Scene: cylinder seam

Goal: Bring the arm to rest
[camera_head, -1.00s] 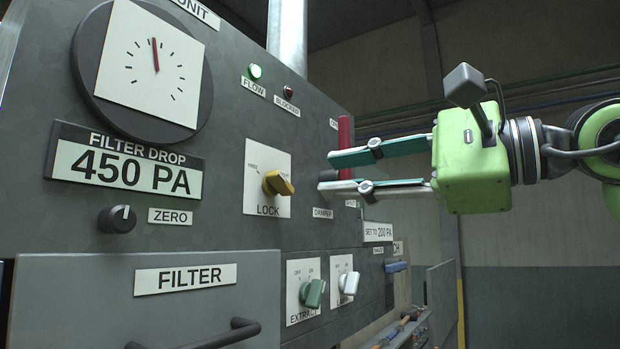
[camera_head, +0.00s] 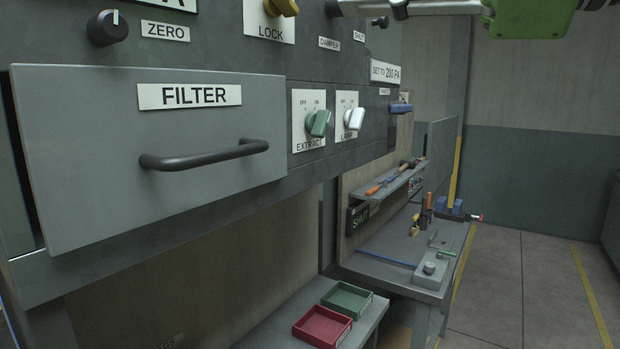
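One green arm shows at the top right in the head view, cut off by the top edge. Its body and part of a metal finger of my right gripper (camera_head: 395,8) are in view. The finger reaches left towards the panel, close to a dark round part under the top edge. Most of the gripper is out of the frame, so I cannot tell how wide it is or whether it touches anything. My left gripper is not in view.
A FILTER drawer (camera_head: 85,185) with a black handle (camera_head: 205,155) stands slightly out at left. Green (camera_head: 318,122) and white (camera_head: 354,118) knobs sit right of it. Red (camera_head: 322,327) and green (camera_head: 347,299) trays lie below. A workbench (camera_head: 385,262) with tools stands behind. The floor at right is clear.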

